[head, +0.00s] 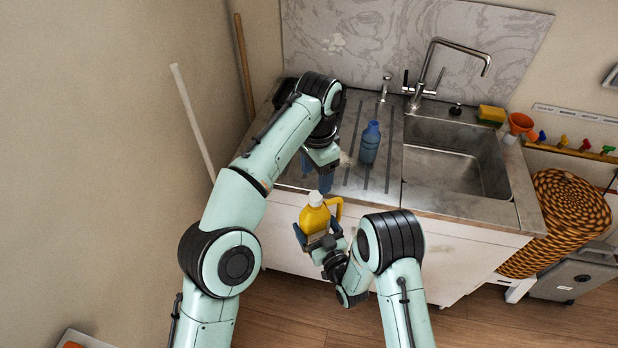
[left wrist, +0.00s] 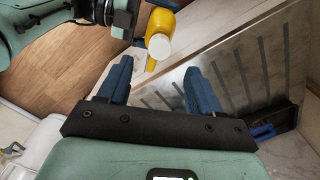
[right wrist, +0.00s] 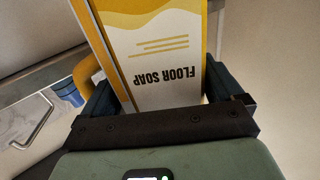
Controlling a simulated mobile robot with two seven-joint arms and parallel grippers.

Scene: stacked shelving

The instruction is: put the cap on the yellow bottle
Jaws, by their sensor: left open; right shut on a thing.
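The yellow bottle (head: 314,219) is held roughly upright in front of the counter by my right gripper (head: 318,238), which is shut around its body. Its "FLOOR SOAP" label (right wrist: 160,60) fills much of the right wrist view. A pale round cap (head: 315,198) shows at the bottle's top; how firmly it sits cannot be told. In the left wrist view the cap (left wrist: 159,46) faces the camera, beyond the fingertips. My left gripper (head: 318,177) is open and empty, just above and behind the bottle in the head view, apart from the cap.
A blue bottle (head: 370,143) stands on the ribbed drainboard (head: 352,180). The sink (head: 450,165) with its tap (head: 430,75), a yellow sponge (head: 491,115) and an orange cup (head: 520,123) are to the right. Wooden floor (head: 480,322) lies open below.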

